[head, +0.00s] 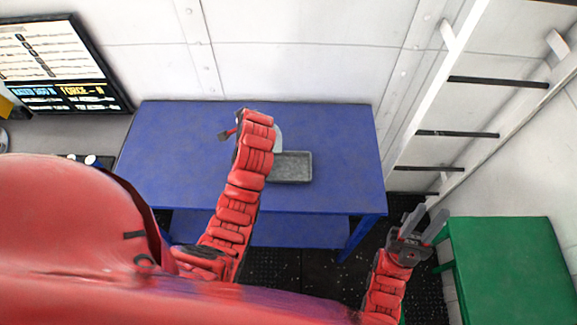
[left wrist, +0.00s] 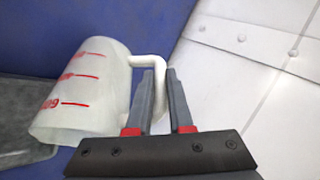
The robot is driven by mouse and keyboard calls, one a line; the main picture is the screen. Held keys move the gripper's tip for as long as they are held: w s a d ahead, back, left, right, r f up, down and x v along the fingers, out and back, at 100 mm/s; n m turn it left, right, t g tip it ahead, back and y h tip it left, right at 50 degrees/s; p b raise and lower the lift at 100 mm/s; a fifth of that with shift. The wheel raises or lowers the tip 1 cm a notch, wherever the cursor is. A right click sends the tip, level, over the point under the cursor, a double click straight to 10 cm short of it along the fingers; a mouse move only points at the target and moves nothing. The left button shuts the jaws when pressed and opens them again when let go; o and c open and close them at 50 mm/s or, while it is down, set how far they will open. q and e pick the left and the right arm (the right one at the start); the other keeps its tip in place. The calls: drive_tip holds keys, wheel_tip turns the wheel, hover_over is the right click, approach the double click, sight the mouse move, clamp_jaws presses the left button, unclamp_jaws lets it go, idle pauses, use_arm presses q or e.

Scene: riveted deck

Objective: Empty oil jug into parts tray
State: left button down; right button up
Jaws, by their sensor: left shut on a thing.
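The oil jug is a whitish, translucent jug with red marks (left wrist: 88,90), shown in the left wrist view. My left gripper (left wrist: 158,95) is shut on its handle (left wrist: 150,62). In the head view my left arm hides most of the jug; a pale sliver (head: 279,138) shows beside the arm. The parts tray (head: 291,167) is a shallow grey tray on the blue table, just right of my left arm. Its edge shows behind the jug in the left wrist view (left wrist: 18,125). The jug's tilt and contents cannot be told. My right gripper (head: 425,217) is open and empty, right of the table.
The blue table (head: 180,150) stands against a white riveted wall and is otherwise clear. A ladder (head: 465,110) leans at the right, and a green table (head: 515,270) stands below it. A grey desk with a screen (head: 52,65) is at the left.

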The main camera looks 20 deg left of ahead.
use_arm(q)
drive_tip(key=shift+s+d+y+b, duration=0.1)
drive_tip(key=shift+d+y+b, duration=0.2)
drive_tip(key=shift+b, duration=0.25)
drive_tip(key=shift+d+r+t+b, duration=0.1)
drive_tip(key=shift+t+b, duration=0.2)
drive_tip(key=shift+s+d+r+y+b, duration=0.1)
drive_tip(key=shift+d+y+b, duration=0.1)
drive_tip(key=shift+y+b, duration=0.15)
drive_tip(key=shift+s+d+r+m+t+y+b, duration=0.15)
drive_tip(key=shift+d+r+m+t+y+b, duration=0.2)
drive_tip(key=shift+d+r+y+b, duration=0.6)
drive_tip(key=shift+s+a+f+b, duration=0.1)
drive_tip(key=shift+f+b, duration=0.1)
drive_tip(key=shift+b, duration=0.35)
drive_tip(key=shift+s+d+f+m+t+y+b, duration=0.15)
drive_tip(key=shift+d+t+y+b, duration=0.15)
drive_tip(key=shift+b, duration=0.5)
drive_tip(key=shift+s+d+r+m+t+y+b, duration=0.1)
drive_tip(key=shift+d+y+b, duration=0.2)
drive_tip(key=shift+b, duration=0.45)
